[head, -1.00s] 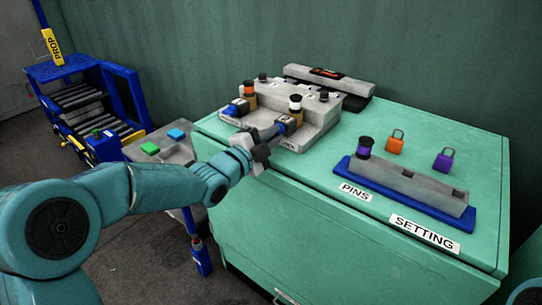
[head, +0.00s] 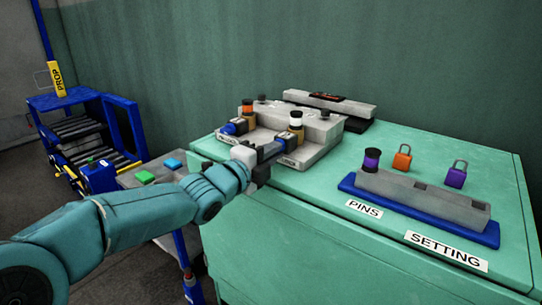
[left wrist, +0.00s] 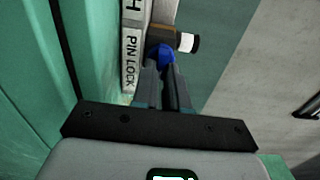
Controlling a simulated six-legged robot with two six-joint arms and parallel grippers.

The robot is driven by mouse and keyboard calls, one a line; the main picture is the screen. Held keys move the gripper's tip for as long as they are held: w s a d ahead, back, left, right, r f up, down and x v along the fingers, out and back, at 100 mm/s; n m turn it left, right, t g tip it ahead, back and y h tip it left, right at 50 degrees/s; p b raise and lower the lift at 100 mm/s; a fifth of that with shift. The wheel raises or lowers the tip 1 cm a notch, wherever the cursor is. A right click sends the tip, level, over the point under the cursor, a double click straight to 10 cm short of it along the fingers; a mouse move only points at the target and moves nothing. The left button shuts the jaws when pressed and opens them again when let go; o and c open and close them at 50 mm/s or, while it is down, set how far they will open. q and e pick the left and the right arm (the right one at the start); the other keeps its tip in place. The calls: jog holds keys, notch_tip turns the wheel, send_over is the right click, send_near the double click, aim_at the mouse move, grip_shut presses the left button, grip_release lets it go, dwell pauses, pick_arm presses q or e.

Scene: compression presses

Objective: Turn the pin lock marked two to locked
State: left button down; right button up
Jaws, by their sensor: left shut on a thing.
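A grey fixture (head: 322,135) on the green cabinet carries two blue pin locks. The far-left lock (head: 234,127) sits beside an orange-topped pin (head: 248,108). The other lock (head: 270,147) sits beside a white-topped pin (head: 296,121). My left gripper (head: 262,160) is shut at this second lock, partly covering it. In the left wrist view, my fingers (left wrist: 163,72) close on the blue lock (left wrist: 160,52), beside the white-topped pin (left wrist: 188,42) and a PIN LOCK label (left wrist: 130,60). No number marking is readable. My right gripper is not in view.
A blue roller stand (head: 75,125) is at the left. The cabinet front edge is clear.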

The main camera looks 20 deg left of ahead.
pick_arm(q)
jog(key=c, duration=1.2)
grip_release()
jog(key=shift+o, duration=0.2)
jog(key=p+v, duration=0.1)
jog(key=v, duration=1.5)
jog(key=shift+p, duration=0.3)
jog(key=shift+s, duration=0.15)
